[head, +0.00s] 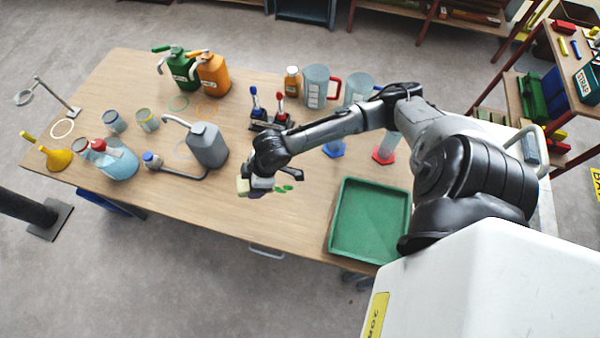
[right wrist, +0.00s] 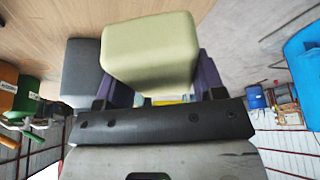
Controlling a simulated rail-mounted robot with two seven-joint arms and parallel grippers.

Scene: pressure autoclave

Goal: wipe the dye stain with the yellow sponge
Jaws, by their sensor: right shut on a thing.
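The yellow sponge (head: 243,187) is a pale yellow block at the tip of my right gripper (head: 256,189), near the front edge of the table. In the right wrist view the sponge (right wrist: 150,55) sits between the dark purple fingers of the right gripper (right wrist: 153,85), which is shut on it. The dye stain (head: 285,188) shows as small green patches on the tabletop, just right of the gripper. Part of it may be hidden under the gripper. I cannot tell whether the sponge touches the table. My left gripper is not in view.
A green tray (head: 333,232) lies right of the stain. A dark rack with blue and red-topped tools (head: 270,122) stands behind the gripper. The table's front-left strip is clear.

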